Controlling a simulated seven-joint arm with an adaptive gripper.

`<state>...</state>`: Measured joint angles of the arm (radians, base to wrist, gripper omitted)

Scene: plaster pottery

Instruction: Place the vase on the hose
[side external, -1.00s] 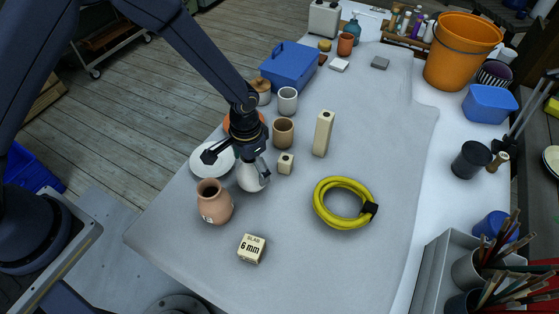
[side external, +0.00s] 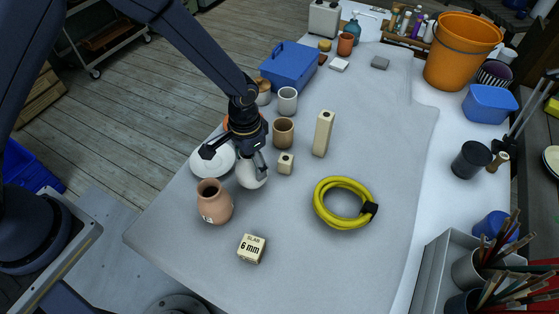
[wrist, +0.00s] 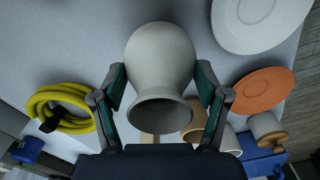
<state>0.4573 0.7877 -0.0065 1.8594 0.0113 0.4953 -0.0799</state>
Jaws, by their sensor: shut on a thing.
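The pale grey-white vase (side external: 251,174) is between my gripper's fingers, left of centre on the table. In the wrist view the vase (wrist: 160,60) fills the middle, its round body pinched by a finger on each side and its open mouth towards the camera. My gripper (side external: 257,161) is shut on it. The gap beneath the vase is too small to judge clearly. The yellow hose (side external: 319,199) lies coiled flat to the right, with a black clasp on its right side. The hose (wrist: 42,98) also shows at left in the wrist view, apart from the vase.
A terracotta vase (side external: 214,204) stands just in front of the held vase. A white plate (side external: 208,160) is to its left. A small cream block (side external: 286,164), a tall block (side external: 322,134) and a tan cup (side external: 283,133) stand behind. A 6 mm block (side external: 251,249) is in front.

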